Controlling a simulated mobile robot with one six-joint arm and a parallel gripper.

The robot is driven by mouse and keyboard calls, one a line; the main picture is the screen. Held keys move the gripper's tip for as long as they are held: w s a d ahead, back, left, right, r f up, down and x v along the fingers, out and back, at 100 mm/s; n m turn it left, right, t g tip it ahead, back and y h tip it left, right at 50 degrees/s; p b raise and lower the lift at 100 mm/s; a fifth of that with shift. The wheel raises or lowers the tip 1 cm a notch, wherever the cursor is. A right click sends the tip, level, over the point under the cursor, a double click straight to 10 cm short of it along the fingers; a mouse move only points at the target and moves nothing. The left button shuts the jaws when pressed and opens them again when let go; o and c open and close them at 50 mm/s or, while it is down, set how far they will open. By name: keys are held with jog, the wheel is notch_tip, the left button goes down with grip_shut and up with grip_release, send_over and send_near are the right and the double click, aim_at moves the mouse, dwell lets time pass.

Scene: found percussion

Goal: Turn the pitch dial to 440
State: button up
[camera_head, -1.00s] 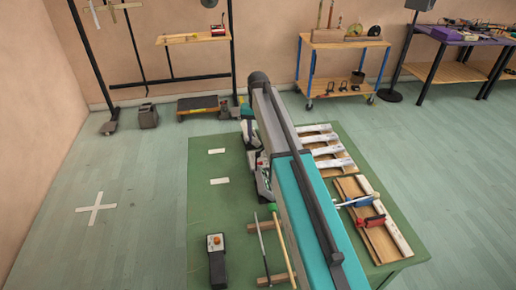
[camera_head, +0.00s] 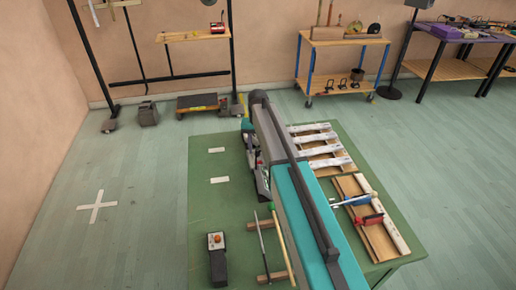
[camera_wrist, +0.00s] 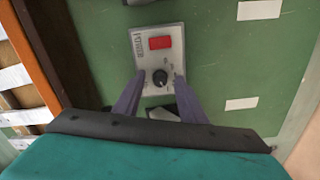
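The pitch box (camera_wrist: 142,60) is a light grey panel on the green table, with a red display (camera_wrist: 160,42) and a round black dial (camera_wrist: 160,77) with a pale pointer mark. The display's reading is too small to make out. My gripper (camera_wrist: 160,79) is open over the box, with one finger on each side of the dial. Gaps show between the fingers and the dial, and I cannot tell how high the tips are above the panel. In the head view my arm hides the dial.
Pale bars (camera_head: 328,163) and a wooden tray (camera_head: 382,243) with tools lie on the right of the table. A dark box with an orange button (camera_head: 217,240) and mallets on wooden rests (camera_head: 277,278) are at the front. The table's left part (camera_head: 210,205) is mostly clear.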

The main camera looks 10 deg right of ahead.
grip_shut()
jog(key=shift+d, duration=0.1)
jog(key=shift+n, duration=0.4)
jog(key=n+b, duration=0.1)
jog(key=n, duration=0.4)
jog(key=n+b, duration=0.1)
jog(key=n, duration=0.5)
dwell(0.3)
grip_release()
